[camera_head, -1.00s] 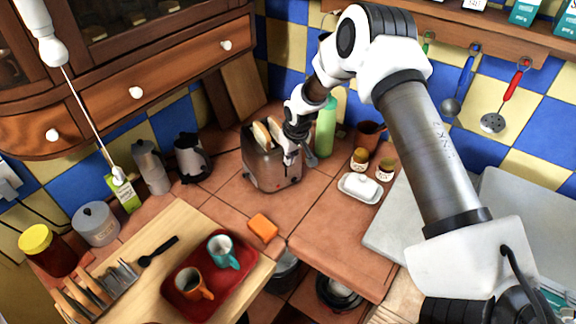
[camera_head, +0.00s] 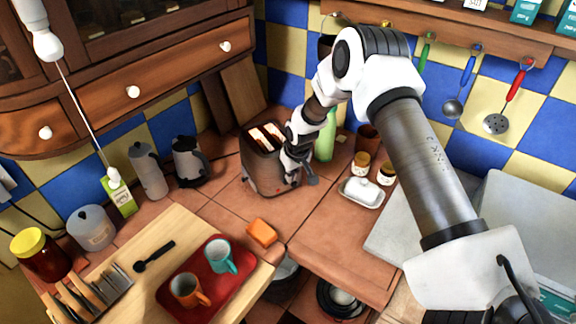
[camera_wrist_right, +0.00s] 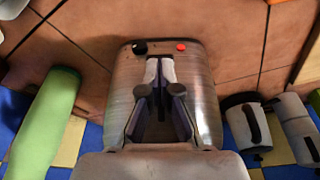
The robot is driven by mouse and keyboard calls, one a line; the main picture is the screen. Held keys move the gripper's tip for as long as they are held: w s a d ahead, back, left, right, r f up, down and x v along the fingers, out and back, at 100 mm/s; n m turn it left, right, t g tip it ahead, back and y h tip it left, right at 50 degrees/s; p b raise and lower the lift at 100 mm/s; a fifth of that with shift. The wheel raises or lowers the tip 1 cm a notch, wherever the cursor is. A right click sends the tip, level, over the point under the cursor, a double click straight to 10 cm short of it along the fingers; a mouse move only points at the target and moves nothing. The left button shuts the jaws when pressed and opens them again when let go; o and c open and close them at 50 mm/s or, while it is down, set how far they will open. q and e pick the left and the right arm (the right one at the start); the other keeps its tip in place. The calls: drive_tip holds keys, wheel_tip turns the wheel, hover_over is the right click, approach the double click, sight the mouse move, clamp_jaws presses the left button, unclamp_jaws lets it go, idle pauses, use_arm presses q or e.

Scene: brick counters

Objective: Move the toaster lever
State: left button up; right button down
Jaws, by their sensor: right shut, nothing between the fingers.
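My right gripper (camera_head: 303,178) is at the toaster's right end. In the right wrist view the toaster's end face (camera_wrist_right: 203,85) fills the middle, with a black knob (camera_wrist_right: 140,47) and a red button (camera_wrist_right: 181,46). My right gripper (camera_wrist_right: 160,66) is shut and empty, its fingertips close in front of this face. The lever is hidden behind the fingers. My left gripper is not in view.
A green bottle (camera_head: 326,136) stands right behind my right gripper. A white butter dish (camera_head: 361,191) and small jars sit to the right. A kettle (camera_head: 188,160) stands left of the toaster. An orange sponge (camera_head: 262,233) lies in front, with bare counter between.

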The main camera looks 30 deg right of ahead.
use_arm(q)
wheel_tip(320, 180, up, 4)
drive_tip(key=p, duration=0.3)
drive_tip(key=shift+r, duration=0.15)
use_arm(e)
drive_tip(key=shift+s+r, duration=0.25)
drive_tip(key=shift+s, duration=0.4)
drive_tip(key=shift+s+r, duration=0.25)
drive_tip(key=shift+s, duration=0.35)
drive_tip(key=v, duration=1.2)
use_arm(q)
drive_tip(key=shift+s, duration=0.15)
use_arm(e)
drive_tip(key=shift+s, duration=0.15)
